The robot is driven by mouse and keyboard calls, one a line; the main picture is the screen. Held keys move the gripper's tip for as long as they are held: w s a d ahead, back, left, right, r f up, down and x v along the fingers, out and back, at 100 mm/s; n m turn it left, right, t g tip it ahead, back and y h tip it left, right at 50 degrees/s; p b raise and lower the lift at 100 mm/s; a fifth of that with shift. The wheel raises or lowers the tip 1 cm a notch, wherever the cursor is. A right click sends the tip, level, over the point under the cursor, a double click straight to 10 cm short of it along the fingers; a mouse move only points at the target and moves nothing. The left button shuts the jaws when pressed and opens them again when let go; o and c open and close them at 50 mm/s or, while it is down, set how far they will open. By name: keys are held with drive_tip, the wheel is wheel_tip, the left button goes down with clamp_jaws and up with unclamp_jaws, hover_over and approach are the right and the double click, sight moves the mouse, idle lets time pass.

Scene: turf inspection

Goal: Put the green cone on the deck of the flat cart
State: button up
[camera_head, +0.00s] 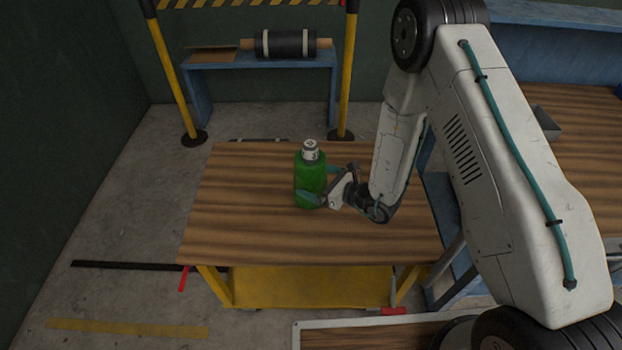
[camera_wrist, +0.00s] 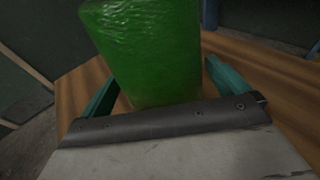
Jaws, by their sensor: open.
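A green bottle-like object (camera_head: 310,181) with a silver cap stands upright on the wooden top of a table (camera_head: 235,215) with yellow legs. No plain cone shape shows. My gripper (camera_head: 323,185) is low beside the bottle, reaching in from the right. Its teal fingers are open, one on each side of the green body. In the wrist view the green body (camera_wrist: 150,45) fills the space between the fingers (camera_wrist: 162,70); the left finger looks close to it, and contact cannot be told. A low wooden surface with a pale rim (camera_head: 296,340) shows partly at the bottom; whether it is the flat cart is unclear.
Yellow posts (camera_head: 176,75) with a striped barrier stand behind the table. A blue bench (camera_head: 203,90) holds a dark roller (camera_head: 285,44). Another wooden bench (camera_head: 560,125) lies right, behind my arm. The tabletop left of the bottle is clear.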

drive_tip(key=v, duration=1)
drive_tip(key=s+a+r+n+g+y, duration=0.1)
drive_tip(key=s+r+n+g, duration=0.3)
drive_tip(key=r, duration=0.4)
drive_tip(key=s+a+r+n+g, duration=0.2)
drive_tip(key=s+r+n+g, duration=0.15)
drive_tip(key=r+n, duration=0.4)
drive_tip(key=s+a+r+n+g+y, duration=0.1)
drive_tip(key=s+r+n+g, duration=0.25)
drive_tip(key=r, duration=0.65)
drive_tip(key=s+d+r+n+t+h, duration=0.1)
drive_tip(key=s+d+r+n+h, duration=0.4)
drive_tip(key=s+d+h, duration=0.2)
drive_tip(key=s+d+r+n+t+h, duration=0.1)
drive_tip(key=s+d+r+n+h, duration=0.4)
drive_tip(key=s+d+h, duration=0.2)
drive_tip(key=s+d, duration=0.2)
drive_tip(key=d, duration=0.2)
drive_tip(key=shift+s+d+r+t+h, duration=0.2)
drive_tip(key=shift+s+d+t+h, duration=0.1)
drive_tip(key=shift+t, duration=0.1)
